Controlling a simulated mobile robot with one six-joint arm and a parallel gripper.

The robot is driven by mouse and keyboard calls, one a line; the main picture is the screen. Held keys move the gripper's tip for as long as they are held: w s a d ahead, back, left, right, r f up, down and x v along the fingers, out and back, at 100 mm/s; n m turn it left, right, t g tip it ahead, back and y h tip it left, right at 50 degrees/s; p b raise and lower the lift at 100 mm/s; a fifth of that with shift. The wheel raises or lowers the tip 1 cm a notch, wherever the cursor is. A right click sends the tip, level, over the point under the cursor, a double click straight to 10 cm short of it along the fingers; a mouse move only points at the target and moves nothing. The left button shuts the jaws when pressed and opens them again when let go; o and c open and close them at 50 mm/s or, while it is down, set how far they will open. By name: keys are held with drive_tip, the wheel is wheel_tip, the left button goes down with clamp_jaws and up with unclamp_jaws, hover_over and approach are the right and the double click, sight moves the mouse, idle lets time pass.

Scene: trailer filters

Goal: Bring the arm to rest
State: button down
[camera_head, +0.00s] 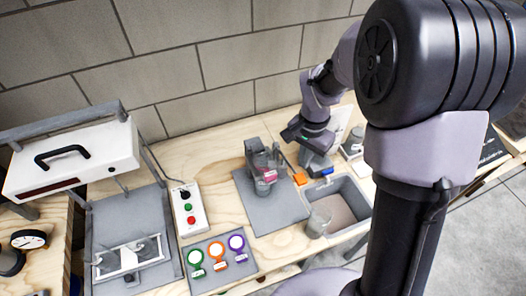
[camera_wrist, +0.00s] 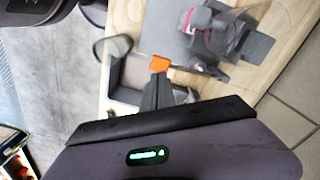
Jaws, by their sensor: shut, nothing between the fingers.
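My gripper (camera_head: 300,178) is in the middle right of the head view, with its orange fingertips just left of the sink's back corner. In the wrist view my gripper (camera_wrist: 160,64) shows its dark fingers together and the orange tips meeting. It is shut and holds nothing. My arm bends down from the upper right. The surface directly below the fingertips is partly hidden.
A clamp device (camera_head: 262,168) on a grey mat (camera_head: 275,218) stands close left of my gripper. A button box (camera_head: 188,210) and colored filter rings (camera_head: 217,250) lie left. A wall (camera_head: 200,60) is behind.

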drive_tip(key=s+a+r+n+t+b, duration=0.1)
drive_tip(key=s+r+t+b, duration=0.1)
drive_tip(key=s, duration=0.4)
drive_tip(key=s+a+r+n+t+y+b, duration=0.1)
drive_tip(key=s+r+t+b, duration=0.1)
drive_tip(key=s, duration=0.4)
drive_tip(key=s+a+r+n+t+y+b, duration=0.1)
drive_tip(key=s+a+r+n+b, duration=0.1)
drive_tip(key=s+r+b, duration=0.2)
drive_tip(key=s+b, duration=0.2)
drive_tip(key=s, duration=0.1)
drive_tip(key=shift+r+t, duration=0.3)
drive_tip(key=shift+t, duration=0.1)
